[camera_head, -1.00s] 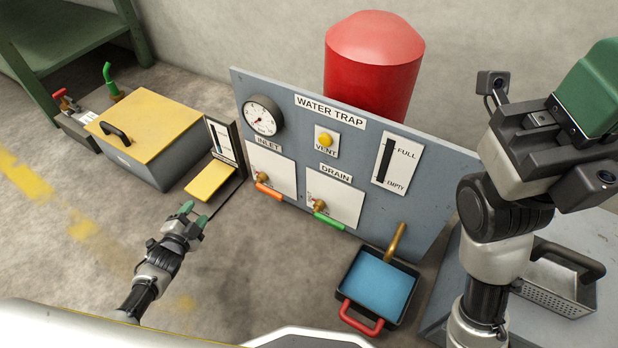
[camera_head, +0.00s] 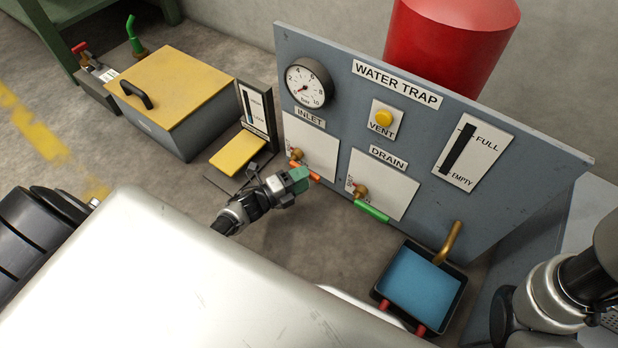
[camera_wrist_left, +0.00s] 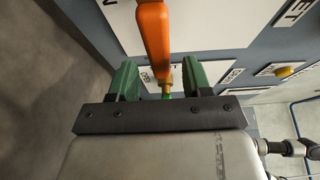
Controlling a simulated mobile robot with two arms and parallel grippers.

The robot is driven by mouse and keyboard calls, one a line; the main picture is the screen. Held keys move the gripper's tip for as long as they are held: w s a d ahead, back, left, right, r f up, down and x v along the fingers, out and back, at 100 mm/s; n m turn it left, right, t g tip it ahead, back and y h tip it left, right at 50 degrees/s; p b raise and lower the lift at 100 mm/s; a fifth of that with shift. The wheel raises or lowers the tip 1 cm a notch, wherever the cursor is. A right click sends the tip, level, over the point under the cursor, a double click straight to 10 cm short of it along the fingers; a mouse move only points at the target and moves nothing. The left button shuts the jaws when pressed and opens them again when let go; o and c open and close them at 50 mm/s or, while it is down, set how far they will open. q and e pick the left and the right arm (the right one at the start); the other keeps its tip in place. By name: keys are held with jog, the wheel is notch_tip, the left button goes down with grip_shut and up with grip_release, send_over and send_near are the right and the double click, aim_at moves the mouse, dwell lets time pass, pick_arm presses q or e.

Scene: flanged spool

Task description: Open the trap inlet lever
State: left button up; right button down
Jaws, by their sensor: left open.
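The trap inlet lever is an orange handle (camera_head: 314,177) on a brass valve (camera_head: 296,155) under the INLET label, low on the grey WATER TRAP panel (camera_head: 350,115). My left gripper (camera_head: 303,177) is at the lever, hiding part of it. In the left wrist view the orange lever (camera_wrist_left: 153,35) runs between the two green fingers of my left gripper (camera_wrist_left: 160,78). The fingers are open, with a gap on each side of the lever. The head view shows only part of my right arm, at the right edge, and not its gripper.
A green drain lever (camera_head: 371,211) is right of the inlet. A black tray of blue water (camera_head: 420,285) sits below a brass spout (camera_head: 449,243). A yellow pedal (camera_head: 238,153) and a yellow-lidded box (camera_head: 175,90) stand left. A red tank (camera_head: 452,45) is behind the panel.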

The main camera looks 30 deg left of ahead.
pick_arm(q)
jog(key=shift+x, duration=1.2)
grip_shut()
